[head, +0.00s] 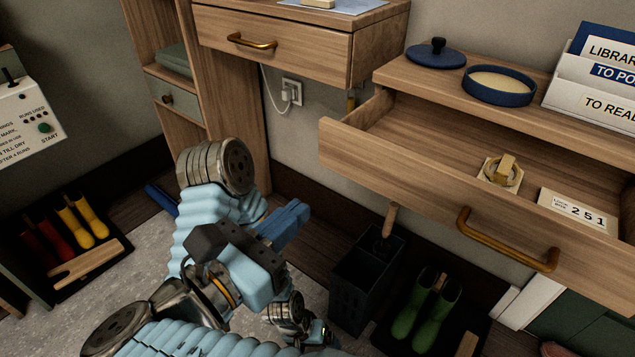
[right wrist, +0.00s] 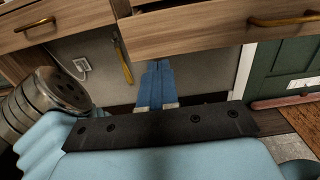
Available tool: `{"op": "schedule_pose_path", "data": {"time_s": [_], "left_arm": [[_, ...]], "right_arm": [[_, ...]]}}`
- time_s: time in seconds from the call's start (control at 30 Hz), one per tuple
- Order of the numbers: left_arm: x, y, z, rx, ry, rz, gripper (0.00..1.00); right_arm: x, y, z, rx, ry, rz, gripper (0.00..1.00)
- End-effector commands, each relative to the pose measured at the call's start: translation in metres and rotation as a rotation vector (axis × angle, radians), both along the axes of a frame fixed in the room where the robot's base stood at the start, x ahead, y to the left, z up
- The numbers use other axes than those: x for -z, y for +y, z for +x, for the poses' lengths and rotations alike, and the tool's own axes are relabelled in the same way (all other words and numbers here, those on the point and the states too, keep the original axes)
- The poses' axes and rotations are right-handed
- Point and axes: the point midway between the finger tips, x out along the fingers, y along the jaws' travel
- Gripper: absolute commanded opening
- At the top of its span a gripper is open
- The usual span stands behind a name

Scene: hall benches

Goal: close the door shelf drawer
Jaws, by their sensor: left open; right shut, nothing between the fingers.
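The wooden drawer (head: 400,165) under the shelf (head: 440,92) at the right stands pulled well out in the head view. It has a brass bar handle (head: 508,243) on its front. Inside lie a small brass-coloured piece on a pale plate (head: 499,174) and a card reading 251 (head: 578,210). My right gripper (head: 297,213) is shut and empty, left of the drawer and lower, apart from it. In the right wrist view its blue fingers (right wrist: 157,86) point below the drawer front (right wrist: 185,28). My left gripper (head: 325,338) is low near the bottom edge, mostly hidden.
A blue dish (head: 498,88), its lid (head: 436,54) and a letter rack (head: 595,75) stand on the shelf. A closed drawer (head: 275,42) is at upper left. A dark bin (head: 365,285) and green boots (head: 425,310) stand below the open drawer. A green door (right wrist: 282,65) is at right.

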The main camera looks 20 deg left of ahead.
Motion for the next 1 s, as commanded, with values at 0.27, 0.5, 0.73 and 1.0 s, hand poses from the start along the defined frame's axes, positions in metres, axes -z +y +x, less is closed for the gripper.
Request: {"op": "schedule_pose_path", "data": {"time_s": [0.27,0.5,0.73,1.0], "left_arm": [[0.006,-0.001,0.000,0.001,0.000,-0.001,0.90],[0.009,-0.001,0.000,0.002,0.001,-0.002,0.90],[0.010,-0.001,0.000,0.002,0.002,-0.003,0.90],[0.010,-0.001,0.000,0.002,0.002,-0.003,0.90]], "right_arm": [[0.001,-0.020,0.057,0.006,0.002,0.001,0.00],[0.001,-0.032,0.097,0.003,0.002,0.000,0.00],[0.000,-0.037,0.113,0.001,0.001,-0.001,0.00],[0.000,-0.038,0.114,0.001,0.001,0.000,0.00]]}}
